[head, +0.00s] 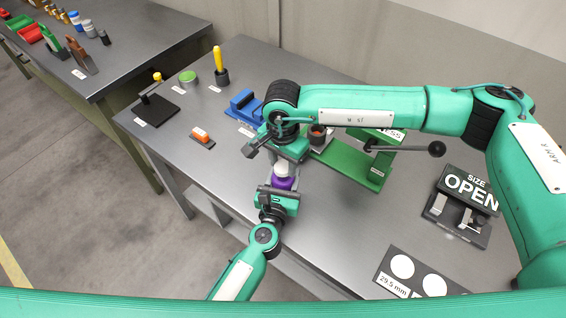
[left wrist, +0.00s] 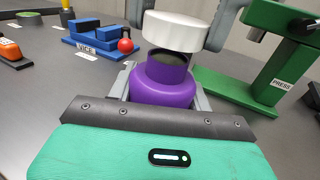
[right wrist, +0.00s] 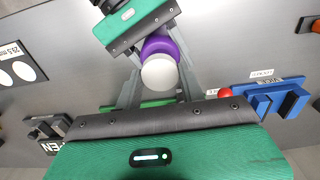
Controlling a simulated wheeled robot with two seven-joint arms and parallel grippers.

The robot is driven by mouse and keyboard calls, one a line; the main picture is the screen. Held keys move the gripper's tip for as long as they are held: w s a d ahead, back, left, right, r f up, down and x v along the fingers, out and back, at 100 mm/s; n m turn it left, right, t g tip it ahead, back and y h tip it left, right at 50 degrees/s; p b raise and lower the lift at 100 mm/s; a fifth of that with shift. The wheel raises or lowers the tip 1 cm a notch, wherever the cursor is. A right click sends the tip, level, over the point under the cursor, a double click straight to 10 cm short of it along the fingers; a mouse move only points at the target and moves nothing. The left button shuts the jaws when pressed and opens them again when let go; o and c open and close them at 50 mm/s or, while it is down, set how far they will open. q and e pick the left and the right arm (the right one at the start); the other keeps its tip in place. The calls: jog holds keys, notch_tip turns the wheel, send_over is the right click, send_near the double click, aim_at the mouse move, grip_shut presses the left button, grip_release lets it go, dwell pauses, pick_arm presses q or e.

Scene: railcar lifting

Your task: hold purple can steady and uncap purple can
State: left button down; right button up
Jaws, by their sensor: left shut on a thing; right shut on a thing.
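The purple can (head: 282,184) stands upright near the table's front edge, and it also shows in the left wrist view (left wrist: 162,90). My left gripper (head: 280,189) is shut around its body from the front. The white cap (left wrist: 172,31) is lifted and slightly tilted above the can, with the dark open neck (left wrist: 168,62) showing beneath it. My right gripper (head: 284,166) is shut on the cap from above. In the right wrist view the cap (right wrist: 159,73) sits between the right fingers and covers part of the can.
The green press (head: 350,160) stands right of the can, and the blue vice (head: 246,106) stands behind it to the left. A black OPEN sign stand (head: 467,190) and a size board (head: 412,275) are at the right.

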aim_at(283, 166)
pick_arm(q)
jog(key=shift+f, duration=0.15)
pick_arm(e)
jog(key=shift+r, duration=0.1)
jog(key=shift+r, duration=1.9)
pick_arm(q)
jog(key=c, duration=0.6)
grip_release()
jog(key=shift+o, duration=0.2)
